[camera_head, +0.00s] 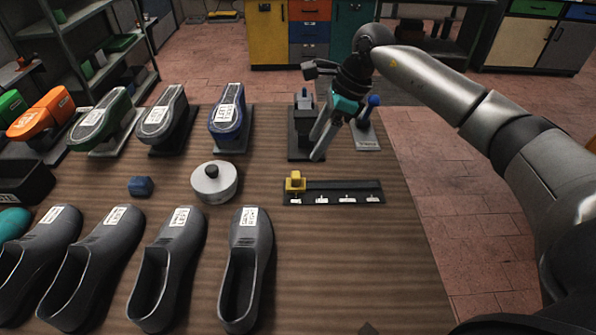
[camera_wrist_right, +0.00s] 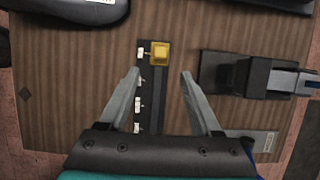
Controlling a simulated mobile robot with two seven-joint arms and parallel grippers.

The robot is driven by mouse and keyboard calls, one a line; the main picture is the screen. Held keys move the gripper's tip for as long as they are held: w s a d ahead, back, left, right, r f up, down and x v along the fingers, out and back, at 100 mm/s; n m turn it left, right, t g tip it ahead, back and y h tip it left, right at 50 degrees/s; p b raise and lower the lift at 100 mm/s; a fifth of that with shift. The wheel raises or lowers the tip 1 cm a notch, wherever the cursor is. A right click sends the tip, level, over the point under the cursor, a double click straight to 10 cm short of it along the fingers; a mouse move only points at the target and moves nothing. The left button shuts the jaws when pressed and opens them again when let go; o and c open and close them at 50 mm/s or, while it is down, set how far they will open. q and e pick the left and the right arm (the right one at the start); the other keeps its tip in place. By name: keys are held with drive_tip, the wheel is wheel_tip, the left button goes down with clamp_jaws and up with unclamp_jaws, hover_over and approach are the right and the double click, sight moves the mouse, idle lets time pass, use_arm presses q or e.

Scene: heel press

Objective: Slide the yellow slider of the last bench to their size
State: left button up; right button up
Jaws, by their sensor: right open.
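The yellow slider (camera_head: 295,182) sits at the left end of a dark rail (camera_head: 335,187) with several white labels along its near side. The label writing is too small to read. My right gripper (camera_head: 322,140) is open and empty, above the table behind the rail in the head view. In the right wrist view the yellow slider (camera_wrist_right: 160,53) is beyond the open fingertips (camera_wrist_right: 160,72), roughly midway between them sideways. The rail (camera_wrist_right: 150,95) runs back between the fingers. No finger touches the slider. My left gripper is not in view.
A dark press (camera_head: 305,125) and a blue-knobbed lever (camera_head: 370,120) stand behind the rail. Several grey shoes (camera_head: 245,270) line the near left, with shoe forms (camera_head: 230,118) behind. A round white pot (camera_head: 214,184) stands left of the slider.

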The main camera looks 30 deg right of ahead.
sight(298, 174)
drive_tip(key=x, duration=1)
drive_tip(key=shift+a+f, duration=0.15)
drive_tip(key=shift+f, duration=0.15)
clamp_jaws()
idle(0.9)
